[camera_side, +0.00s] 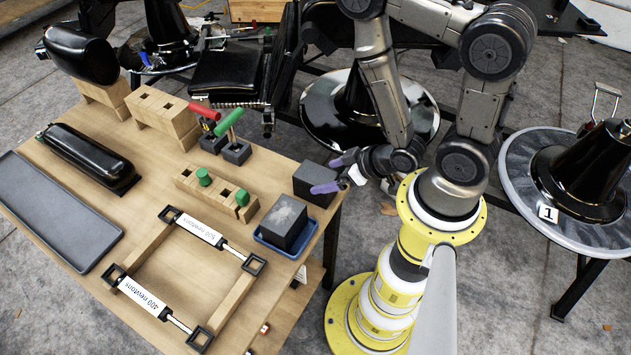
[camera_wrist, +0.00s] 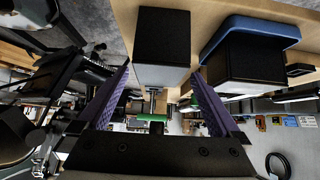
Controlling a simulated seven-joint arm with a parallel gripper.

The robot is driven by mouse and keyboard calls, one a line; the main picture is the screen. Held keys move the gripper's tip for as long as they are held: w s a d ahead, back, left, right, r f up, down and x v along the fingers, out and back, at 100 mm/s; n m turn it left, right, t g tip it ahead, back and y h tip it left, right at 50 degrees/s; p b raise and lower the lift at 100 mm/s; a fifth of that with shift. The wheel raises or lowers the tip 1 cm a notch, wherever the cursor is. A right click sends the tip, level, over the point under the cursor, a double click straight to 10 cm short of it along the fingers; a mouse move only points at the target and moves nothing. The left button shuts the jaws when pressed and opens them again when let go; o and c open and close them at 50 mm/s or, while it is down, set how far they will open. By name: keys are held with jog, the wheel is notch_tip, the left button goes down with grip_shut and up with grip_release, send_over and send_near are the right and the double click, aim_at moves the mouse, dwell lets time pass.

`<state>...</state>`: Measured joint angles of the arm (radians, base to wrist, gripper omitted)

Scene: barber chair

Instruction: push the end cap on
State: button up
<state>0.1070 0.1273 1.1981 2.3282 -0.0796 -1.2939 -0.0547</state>
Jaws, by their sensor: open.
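My gripper (camera_side: 323,175) is open at the table's right edge, its purple fingers spread on either side of a dark block (camera_side: 309,178). In the wrist view my gripper (camera_wrist: 161,76) faces this dark block (camera_wrist: 162,40) with nothing held; I cannot tell whether the fingers touch it. I cannot tell which part is the end cap. A wooden frame (camera_side: 237,300) with black square end pieces and labelled white rods lies on the table. Green plugs, one upright (camera_side: 204,176) and one at the end (camera_side: 242,197), show on a wooden holder (camera_side: 217,191).
A grey block (camera_side: 285,217) sits in a blue tray (camera_side: 313,228) just left of my gripper. Red (camera_side: 204,111) and green (camera_side: 229,121) handled tools stand behind. A dark mat (camera_side: 55,212) and black cushion (camera_side: 90,157) are at left. Chair bases surround the table.

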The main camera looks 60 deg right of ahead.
aim_at(310, 180)
jog(key=shift+x, duration=3.65)
jog(key=c, duration=1.4)
